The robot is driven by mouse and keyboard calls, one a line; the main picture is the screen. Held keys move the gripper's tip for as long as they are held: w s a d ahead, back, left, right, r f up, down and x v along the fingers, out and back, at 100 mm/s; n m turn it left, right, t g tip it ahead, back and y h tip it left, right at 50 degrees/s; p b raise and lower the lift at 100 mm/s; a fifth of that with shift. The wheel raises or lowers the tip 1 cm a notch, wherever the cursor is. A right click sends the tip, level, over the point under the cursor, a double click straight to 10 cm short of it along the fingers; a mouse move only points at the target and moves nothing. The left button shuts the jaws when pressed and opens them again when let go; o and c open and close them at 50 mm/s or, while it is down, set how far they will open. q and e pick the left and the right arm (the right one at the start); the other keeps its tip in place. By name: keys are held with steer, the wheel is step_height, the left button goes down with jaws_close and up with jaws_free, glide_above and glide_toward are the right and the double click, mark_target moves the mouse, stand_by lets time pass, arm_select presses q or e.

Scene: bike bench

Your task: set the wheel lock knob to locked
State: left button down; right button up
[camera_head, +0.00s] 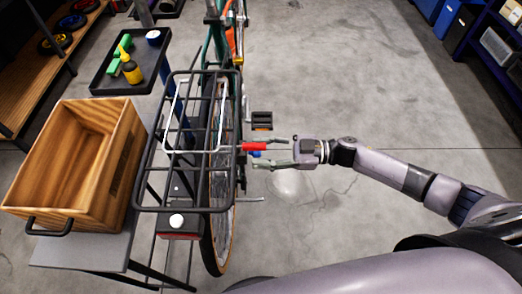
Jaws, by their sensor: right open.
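The bike (220,240) stands upright with its black rear rack (190,209) over the back wheel. My right gripper (258,156) reaches in from the right. It is open, its fingers pointing left at the wheel around the blue part. Whether it touches either part is unclear. My left gripper is out of view.
A wooden crate (38,190) stands on a grey table (85,252) left of the bike. Behind it is a dark tray (104,80) with a yellow bottle (131,70) and green items. A pedal (262,121) juts out near my right gripper.

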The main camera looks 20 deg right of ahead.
steer(key=v, duration=1.1)
steer(key=shift+d, duration=0.3)
steer(key=shift+s, duration=0.1)
steer(key=w+d+f+m+t+h, duration=0.1)
steer(key=w+f+m+t+h, duration=0.2)
steer(key=f, duration=0.3)
steer(key=w+d+f+m+t+h, duration=0.2)
steer(key=w+f+m+t+h, duration=0.15)
steer(key=f, duration=0.25)
steer(key=s+d+f+m+h, duration=0.2)
steer(key=s+f+h, duration=0.15)
steer(key=f, duration=0.55)
steer(key=s+d+f+m+h, duration=0.2)
steer(key=s+f+m+h, duration=0.15)
steer(key=f, duration=0.55)
steer(key=s+f+m+g+h, duration=0.1)
steer(key=s+f+g+h, duration=0.3)
steer(key=s+f, duration=0.9)
steer(key=s+a+f+g, duration=0.3)
steer(key=s, duration=0.7)
steer(key=s+a+f+m+g, duration=0.1)
steer(key=s+a+f+g, duration=0.1)
steer(key=s, duration=0.9)
steer(key=shift+a+f+g, duration=0.4)
steer(key=shift+a+g, duration=0.35)
steer(key=shift+a, duration=0.35)
